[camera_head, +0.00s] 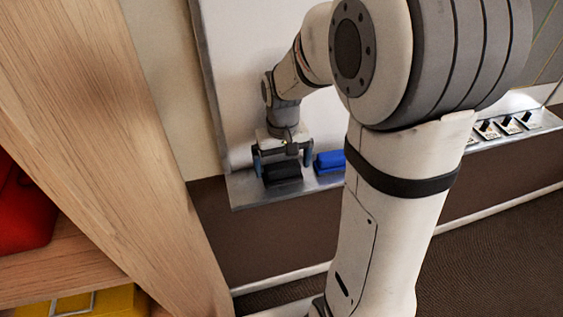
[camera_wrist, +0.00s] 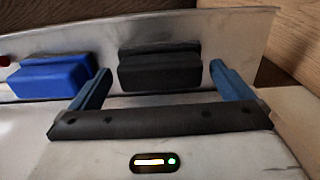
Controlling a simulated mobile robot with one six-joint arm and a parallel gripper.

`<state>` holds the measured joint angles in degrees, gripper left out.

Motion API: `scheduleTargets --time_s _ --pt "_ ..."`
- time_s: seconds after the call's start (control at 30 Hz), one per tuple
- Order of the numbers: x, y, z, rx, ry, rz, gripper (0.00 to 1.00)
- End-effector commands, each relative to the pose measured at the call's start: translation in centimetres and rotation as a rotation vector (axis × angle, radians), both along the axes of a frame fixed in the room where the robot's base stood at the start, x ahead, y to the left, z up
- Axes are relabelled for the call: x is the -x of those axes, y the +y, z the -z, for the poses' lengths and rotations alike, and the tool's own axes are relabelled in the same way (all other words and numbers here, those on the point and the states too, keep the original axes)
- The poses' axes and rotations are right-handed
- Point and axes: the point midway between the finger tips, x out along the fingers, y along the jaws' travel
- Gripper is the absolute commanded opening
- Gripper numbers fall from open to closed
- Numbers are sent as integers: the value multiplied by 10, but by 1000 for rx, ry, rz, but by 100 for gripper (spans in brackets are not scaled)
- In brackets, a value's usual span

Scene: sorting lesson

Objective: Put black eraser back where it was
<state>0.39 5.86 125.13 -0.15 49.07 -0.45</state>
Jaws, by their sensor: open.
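The black eraser (camera_head: 283,172) lies on the metal ledge (camera_head: 243,188) under the whiteboard, near the ledge's left end. In the wrist view the black eraser (camera_wrist: 160,68) shows between and beyond the two blue fingertips. My gripper (camera_head: 283,157) is open just above the eraser, one finger toward each end of it. In the wrist view my gripper (camera_wrist: 160,82) has a clear gap between its fingers. I cannot tell whether a finger touches the eraser.
A blue eraser (camera_head: 330,162) lies on the ledge just right of the black one, close to one finger. Several small dark items on cards (camera_head: 507,125) sit farther right on the ledge. A wooden shelf (camera_head: 120,140) with a red object (camera_head: 22,210) and a yellow box (camera_head: 95,302) stands at left.

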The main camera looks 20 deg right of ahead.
Motion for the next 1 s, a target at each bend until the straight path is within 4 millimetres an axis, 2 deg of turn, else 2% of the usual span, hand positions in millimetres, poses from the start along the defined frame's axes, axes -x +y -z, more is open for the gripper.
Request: scheduleTargets --time_s 0.17,0.5,0.63,0.87,1.0 --pt "-1 0 -11 0 -5 0 100" --pt "-1 1 -82 0 -6 -1 100" --pt "-1 1 -104 0 -4 -1 100" --pt "3 1 -122 0 -7 -2 100" --pt "23 1 -122 0 -39 -1 100"
